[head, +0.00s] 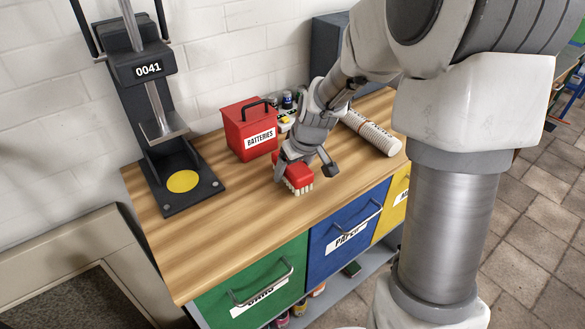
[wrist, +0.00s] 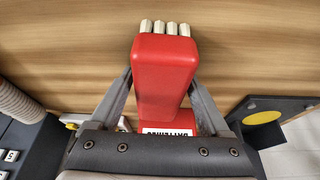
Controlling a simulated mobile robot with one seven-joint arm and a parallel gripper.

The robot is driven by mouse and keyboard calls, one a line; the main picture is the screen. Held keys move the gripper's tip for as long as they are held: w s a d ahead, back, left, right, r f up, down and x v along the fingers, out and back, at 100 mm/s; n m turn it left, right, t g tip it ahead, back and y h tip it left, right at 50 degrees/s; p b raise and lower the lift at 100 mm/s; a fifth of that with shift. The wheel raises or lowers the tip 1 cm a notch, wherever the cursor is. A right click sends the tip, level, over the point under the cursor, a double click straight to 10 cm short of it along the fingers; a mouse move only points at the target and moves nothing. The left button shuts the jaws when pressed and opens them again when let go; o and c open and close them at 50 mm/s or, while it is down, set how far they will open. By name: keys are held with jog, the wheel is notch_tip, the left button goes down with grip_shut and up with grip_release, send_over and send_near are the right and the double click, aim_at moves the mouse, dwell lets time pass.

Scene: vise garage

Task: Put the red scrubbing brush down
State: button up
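The red scrubbing brush (head: 299,174) is a red block with pale bristles. It is at the wooden worktop, in front of the red batteries box, bristles towards the front edge. In the wrist view the brush (wrist: 165,75) fills the middle, between my two fingers. My gripper (head: 304,175) points down over it, with the fingers spread to either side. In the head view there is a gap between the right finger and the brush. In the wrist view my gripper (wrist: 162,80) has its fingertips partly hidden behind the brush's edges.
The red batteries box (head: 247,130) stands close behind my gripper. A black stand (head: 190,203) with a yellow disc is at the left, a ribbed pale cylinder (head: 372,133) at the right. Bare worktop (head: 235,205) lies front left, above green and blue drawers.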

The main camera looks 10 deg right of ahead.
jog(key=shift+o, duration=0.7)
jog(key=shift+r, duration=0.15)
jog(key=shift+r+p, duration=0.65)
jog(key=shift+p, duration=0.05)
jog(key=p+v, duration=0.2)
jog(key=v, duration=1.4)
jog(key=shift+d+r, duration=0.35)
jog(key=shift+d, duration=0.05)
jog(key=shift+p, duration=0.3)
